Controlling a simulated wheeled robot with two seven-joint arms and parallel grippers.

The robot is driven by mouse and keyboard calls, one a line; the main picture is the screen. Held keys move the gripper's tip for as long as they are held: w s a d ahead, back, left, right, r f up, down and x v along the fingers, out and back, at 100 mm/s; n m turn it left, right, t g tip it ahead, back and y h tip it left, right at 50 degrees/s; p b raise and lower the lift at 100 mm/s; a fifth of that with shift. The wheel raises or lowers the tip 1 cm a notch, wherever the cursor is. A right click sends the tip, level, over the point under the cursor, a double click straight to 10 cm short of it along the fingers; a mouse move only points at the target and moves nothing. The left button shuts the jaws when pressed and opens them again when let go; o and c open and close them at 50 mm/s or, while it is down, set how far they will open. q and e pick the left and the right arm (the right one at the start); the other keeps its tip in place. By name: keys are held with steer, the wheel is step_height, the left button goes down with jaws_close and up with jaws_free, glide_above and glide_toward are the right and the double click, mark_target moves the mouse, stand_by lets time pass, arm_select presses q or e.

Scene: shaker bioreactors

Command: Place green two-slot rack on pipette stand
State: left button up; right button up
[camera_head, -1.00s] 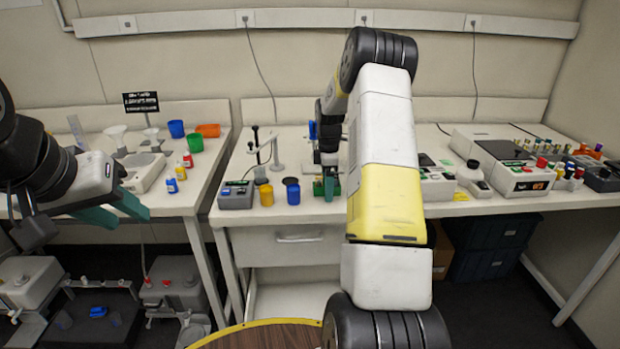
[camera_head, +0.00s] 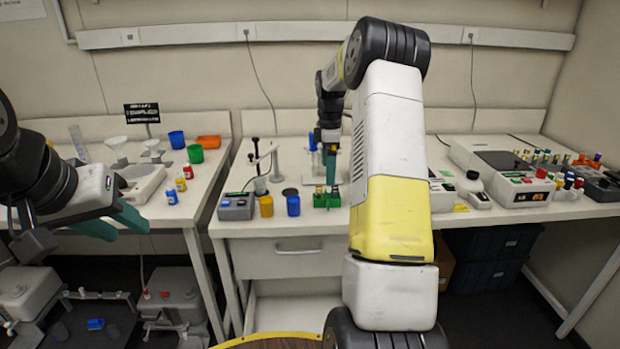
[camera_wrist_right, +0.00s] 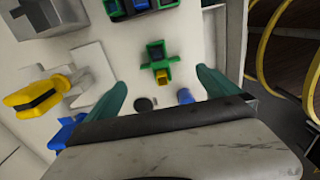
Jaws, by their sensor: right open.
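The small green rack (camera_head: 327,199) stands on the middle bench near its front edge, upright, with small items in it. It also shows in the right wrist view (camera_wrist_right: 158,64), with a yellow item at its near end. My right gripper (camera_head: 330,168) is open and empty above the rack, apart from it. In the wrist view its teal fingers (camera_wrist_right: 165,88) are spread wide with the rack beyond them. My left gripper (camera_head: 118,222) is open and empty in front of the left bench. I cannot tell for sure which thing is the pipette stand; a grey post stand (camera_head: 262,158) is left of the rack.
A blue cup (camera_head: 293,205), yellow cup (camera_head: 266,206) and grey device (camera_head: 237,206) stand left of the rack. Another green rack (camera_wrist_right: 140,8) with blue items shows in the wrist view. My right arm hides part of the bench.

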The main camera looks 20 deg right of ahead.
steer(key=s+a+r+m+t, duration=0.3)
steer(key=s+a+r+m, duration=0.55)
steer(key=s+r, duration=0.65)
steer(key=s+a+f+m+t+y, duration=0.1)
steer(key=s+a+m, duration=0.2)
steer(key=s, duration=0.6)
steer(key=s+a+m+t+y, duration=0.1)
steer(key=s+a+m+t, duration=0.1)
steer(key=s+a, duration=0.4)
steer(key=s+m, duration=0.1)
steer(key=s, duration=0.2)
steer(key=shift+f, duration=0.35)
steer(key=shift+d, duration=0.1)
